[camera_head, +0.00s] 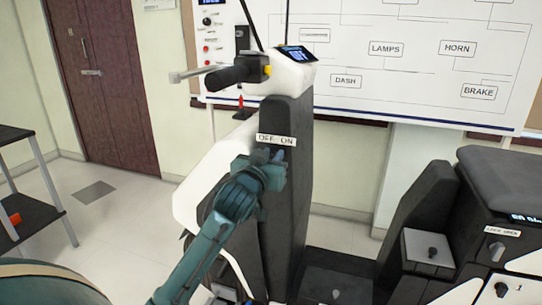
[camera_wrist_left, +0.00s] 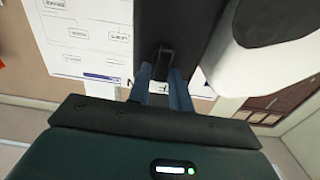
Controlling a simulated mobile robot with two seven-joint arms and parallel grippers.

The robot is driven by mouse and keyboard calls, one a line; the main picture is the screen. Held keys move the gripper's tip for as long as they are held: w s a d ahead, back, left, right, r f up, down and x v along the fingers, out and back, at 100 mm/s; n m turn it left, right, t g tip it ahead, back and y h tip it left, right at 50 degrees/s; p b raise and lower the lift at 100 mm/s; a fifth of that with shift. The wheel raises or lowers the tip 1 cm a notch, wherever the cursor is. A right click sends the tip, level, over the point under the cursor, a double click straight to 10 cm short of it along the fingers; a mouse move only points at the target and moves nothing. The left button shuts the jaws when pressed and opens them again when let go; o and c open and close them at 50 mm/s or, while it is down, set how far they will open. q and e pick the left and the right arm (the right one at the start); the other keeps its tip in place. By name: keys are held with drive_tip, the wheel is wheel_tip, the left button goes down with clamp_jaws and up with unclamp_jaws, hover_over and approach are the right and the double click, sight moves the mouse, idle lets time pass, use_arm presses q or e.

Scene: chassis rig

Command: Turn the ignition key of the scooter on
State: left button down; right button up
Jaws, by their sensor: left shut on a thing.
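The scooter (camera_head: 288,180) stands upright in the middle of the head view, with a dark front panel and white side fairing. An OFF/ON label (camera_head: 276,140) is on the panel. My left gripper (camera_head: 272,157) is at the panel just below this label. In the left wrist view, its two blue fingers (camera_wrist_left: 163,80) are shut on the dark ignition key (camera_wrist_left: 163,60), which shows between the tips. The key is hidden by the gripper in the head view, and its angle is hard to tell. My right gripper is not in view.
The handlebar grip (camera_head: 236,75) and dash display (camera_head: 296,53) are above my gripper. The seat and a side box with a lock label (camera_head: 502,231) are at the right. A dark shelf (camera_head: 28,215) stands at the left. A wiring board (camera_head: 410,60) hangs behind.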

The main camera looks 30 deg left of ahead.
use_arm(q)
drive_tip(key=m+p, duration=0.3)
drive_tip(key=shift+d+r, duration=0.15)
drive_tip(key=shift+d, duration=0.1)
drive_tip(key=shift+w+d+f+m+p, duration=0.15)
drive_tip(key=shift+m+p, duration=0.75)
drive_tip(key=shift+m, duration=0.55)
drive_tip(key=shift+s+d+f+m+p, duration=0.1)
drive_tip(key=shift+f+m+p, duration=0.1)
drive_tip(key=shift+m+p, duration=0.95)
drive_tip(key=shift+w+d+f+m+p, duration=0.15)
drive_tip(key=shift+m+p, duration=0.45)
drive_tip(key=shift+m, duration=1.1)
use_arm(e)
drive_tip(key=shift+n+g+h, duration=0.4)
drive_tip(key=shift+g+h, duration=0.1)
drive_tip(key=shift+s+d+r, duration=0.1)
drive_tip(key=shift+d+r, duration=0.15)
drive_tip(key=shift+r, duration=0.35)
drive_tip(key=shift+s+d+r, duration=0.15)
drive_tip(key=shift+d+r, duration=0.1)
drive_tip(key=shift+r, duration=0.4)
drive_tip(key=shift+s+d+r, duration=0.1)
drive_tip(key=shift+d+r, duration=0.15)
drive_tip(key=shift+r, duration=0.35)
use_arm(q)
drive_tip(key=c, duration=1.4)
unclamp_jaws()
drive_tip(key=shift+c, duration=0.2)
drive_tip(key=shift+s, duration=0.1)
